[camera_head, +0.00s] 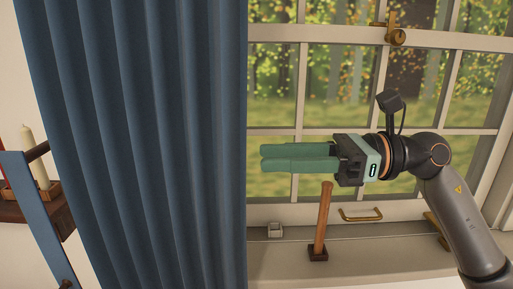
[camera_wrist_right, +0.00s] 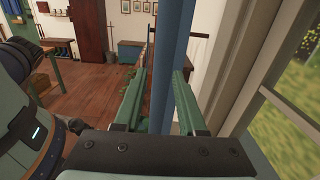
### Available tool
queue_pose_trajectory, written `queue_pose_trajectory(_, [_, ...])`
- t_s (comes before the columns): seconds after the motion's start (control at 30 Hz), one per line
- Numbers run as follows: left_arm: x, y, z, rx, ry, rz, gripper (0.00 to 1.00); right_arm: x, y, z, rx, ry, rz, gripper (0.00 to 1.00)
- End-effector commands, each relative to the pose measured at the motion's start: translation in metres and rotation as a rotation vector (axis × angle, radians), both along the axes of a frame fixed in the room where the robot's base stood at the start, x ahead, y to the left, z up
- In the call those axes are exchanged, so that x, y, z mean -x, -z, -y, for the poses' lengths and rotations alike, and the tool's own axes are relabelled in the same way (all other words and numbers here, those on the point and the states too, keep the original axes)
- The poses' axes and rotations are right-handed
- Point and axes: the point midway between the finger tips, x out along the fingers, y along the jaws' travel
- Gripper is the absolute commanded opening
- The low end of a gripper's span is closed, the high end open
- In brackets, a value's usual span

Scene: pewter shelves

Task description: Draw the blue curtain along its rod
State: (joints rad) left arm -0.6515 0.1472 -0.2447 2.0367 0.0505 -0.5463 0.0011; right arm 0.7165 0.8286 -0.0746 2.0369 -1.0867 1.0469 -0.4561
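The blue curtain (camera_head: 150,140) hangs in vertical folds at the left of the head view and covers the left part of the window. Its rod is out of view. My right gripper (camera_head: 263,157) is level in front of the window, with its green fingers pointing left. In the head view its fingertips are just right of the curtain's right edge. In the right wrist view its fingers are apart, and the curtain (camera_wrist_right: 171,45) shows as a narrow blue strip in line with the gap between them. They are not closed on it. My left gripper is not in view.
The window frame (camera_head: 421,40) has a brass latch (camera_head: 397,37) above and a brass handle (camera_head: 360,214) below. A candle (camera_head: 35,158) and a blue-grey frame (camera_head: 38,215) are left.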

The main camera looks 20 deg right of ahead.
Motion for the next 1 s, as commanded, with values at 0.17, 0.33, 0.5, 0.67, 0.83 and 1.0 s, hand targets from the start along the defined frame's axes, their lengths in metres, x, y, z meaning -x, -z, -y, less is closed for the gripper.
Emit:
queue_pose_trajectory(0.17, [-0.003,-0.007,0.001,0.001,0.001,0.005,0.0,-0.006,-0.001,-0.024,-0.001,-0.002,0.0,0.4])
queue_pose_trajectory(0.33, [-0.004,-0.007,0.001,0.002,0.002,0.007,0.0,-0.009,-0.001,-0.032,-0.002,0.0,0.002,0.4])
queue_pose_trajectory(0.5, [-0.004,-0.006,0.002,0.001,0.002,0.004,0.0,-0.009,0.0,-0.033,-0.001,0.0,0.0,0.4])
queue_pose_trajectory(0.67, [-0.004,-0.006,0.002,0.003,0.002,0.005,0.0,-0.009,0.0,-0.033,-0.001,0.0,-0.001,0.32])
queue_pose_trajectory(0.83, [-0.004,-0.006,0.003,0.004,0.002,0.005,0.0,-0.009,0.0,-0.033,-0.001,0.0,-0.001,0.13])
queue_pose_trajectory(1.0, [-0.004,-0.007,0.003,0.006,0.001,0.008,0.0,-0.009,0.0,-0.033,-0.001,0.0,-0.001,0.0])
